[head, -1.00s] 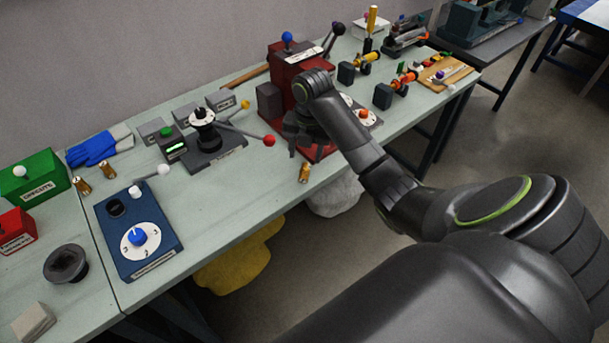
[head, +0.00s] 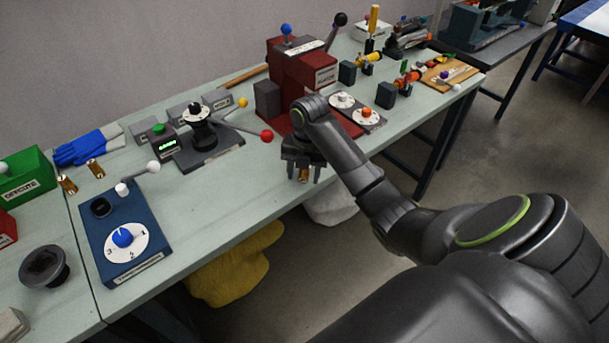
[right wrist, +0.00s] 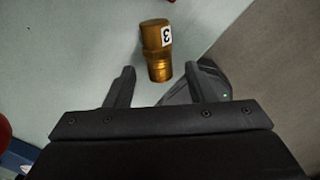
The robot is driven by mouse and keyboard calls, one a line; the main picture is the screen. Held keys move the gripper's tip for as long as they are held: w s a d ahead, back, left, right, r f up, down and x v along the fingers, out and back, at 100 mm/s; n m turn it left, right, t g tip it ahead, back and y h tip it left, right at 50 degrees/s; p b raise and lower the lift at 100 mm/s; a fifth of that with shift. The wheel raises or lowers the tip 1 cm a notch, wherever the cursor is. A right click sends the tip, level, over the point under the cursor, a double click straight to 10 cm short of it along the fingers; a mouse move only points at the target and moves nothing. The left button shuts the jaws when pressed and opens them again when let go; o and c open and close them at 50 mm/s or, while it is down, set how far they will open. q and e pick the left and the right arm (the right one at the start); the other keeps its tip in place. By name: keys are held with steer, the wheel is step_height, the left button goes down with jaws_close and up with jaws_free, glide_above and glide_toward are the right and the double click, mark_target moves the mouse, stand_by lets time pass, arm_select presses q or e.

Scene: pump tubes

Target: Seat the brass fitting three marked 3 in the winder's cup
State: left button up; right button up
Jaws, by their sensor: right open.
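The brass fitting marked 3 (right wrist: 157,45) shows in the right wrist view, its white label facing up in the picture. It lies just beyond and between the two fingers of my right gripper (right wrist: 155,82), which is open and holds nothing. In the head view my right gripper (head: 304,175) is low over the bench's front edge, and the fitting (head: 304,174) is partly hidden between its fingers. A blue panel (head: 95,237) at left has a dark round cup (head: 101,208), a numbered dial and a white-knobbed crank; I cannot read whether it is the winder. My left gripper is out of view.
Two other brass fittings (head: 95,168) stand near the blue gloves (head: 88,147). A black device (head: 200,140) with a red-knobbed lever stands mid-bench. A red machine (head: 305,85) stands behind my right gripper. The bench front between the blue panel and the gripper is clear.

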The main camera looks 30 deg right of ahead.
mark_target(303, 175)
steer(key=shift+f, duration=0.25)
jaws_close()
steer(key=shift+r, duration=0.1)
steer(key=shift+w+r, duration=0.1)
steer(key=shift+r, duration=0.35)
steer(key=shift+r+p, duration=2.5)
steer(key=shift+r, duration=1)
